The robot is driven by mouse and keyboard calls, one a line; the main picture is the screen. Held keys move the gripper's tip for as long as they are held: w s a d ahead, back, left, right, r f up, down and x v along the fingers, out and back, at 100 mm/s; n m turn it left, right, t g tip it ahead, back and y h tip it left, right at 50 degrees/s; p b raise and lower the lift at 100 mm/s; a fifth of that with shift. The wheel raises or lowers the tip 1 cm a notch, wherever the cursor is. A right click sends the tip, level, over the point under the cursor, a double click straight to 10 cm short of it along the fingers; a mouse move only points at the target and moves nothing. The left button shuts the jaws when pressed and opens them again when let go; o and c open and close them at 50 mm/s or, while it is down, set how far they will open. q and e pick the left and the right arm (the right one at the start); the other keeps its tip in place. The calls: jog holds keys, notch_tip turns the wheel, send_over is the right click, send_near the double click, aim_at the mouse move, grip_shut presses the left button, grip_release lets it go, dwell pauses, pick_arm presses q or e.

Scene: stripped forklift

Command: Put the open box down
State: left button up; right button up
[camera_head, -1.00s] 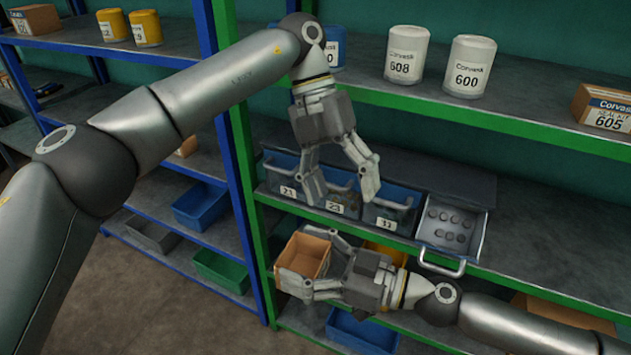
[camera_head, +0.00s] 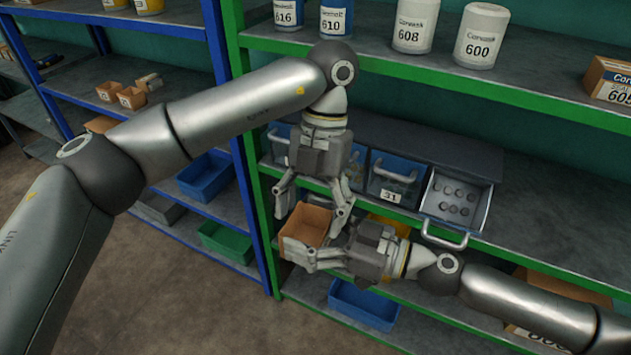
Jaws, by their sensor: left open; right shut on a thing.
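The open box (camera_head: 306,226) is a small brown open-topped carton in front of the green-framed shelf. My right gripper (camera_head: 308,258) is shut on it and holds it up, slightly tilted, with its opening facing up. My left gripper (camera_head: 311,212) is open and points down just above the box, its fingers spread to either side of the box's top edge. I cannot tell whether the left fingers touch the box.
A drawer unit on the shelf has blue drawers (camera_head: 391,181) and one pulled-out grey drawer (camera_head: 455,203) with round pieces inside. A blue bin (camera_head: 363,304) sits on the lower shelf. White canisters (camera_head: 481,36) stand above. Bare floor (camera_head: 190,290) lies at front left.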

pick_arm(q)
jog(key=shift+x, duration=1.05)
jog(key=c, duration=0.7)
jog(key=shift+c, duration=0.4)
pick_arm(e)
jog(key=o, duration=1.1)
